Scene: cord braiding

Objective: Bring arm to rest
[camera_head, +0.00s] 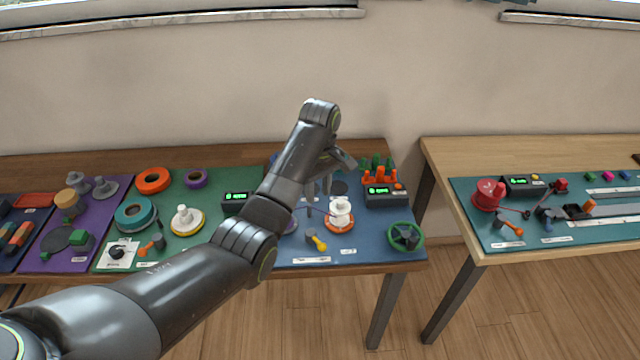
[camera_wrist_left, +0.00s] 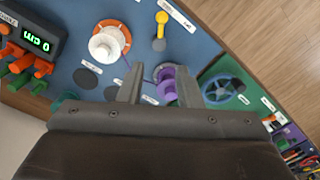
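My left arm reaches from the lower left over the middle table in the head view. Its gripper (camera_head: 320,190) hangs above the blue mat (camera_head: 290,254), fingers pointing down. In the left wrist view the two fingers of the gripper (camera_wrist_left: 160,90) are apart, with no object held between them. A purple spool (camera_wrist_left: 167,85) shows below and beyond the fingers, partly hidden by them. A white spool on an orange ring (camera_head: 340,213) stands near the gripper; it also shows in the left wrist view (camera_wrist_left: 108,43). A thin purple cord lies between the two spools. My right gripper is out of view.
A display box (camera_head: 386,194) with orange pegs stands right of the gripper, and a green handwheel (camera_head: 405,237) sits at the mat's front right. A green mat (camera_head: 178,255) with rings and spools lies left. A gap separates the right-hand table (camera_head: 440,160).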

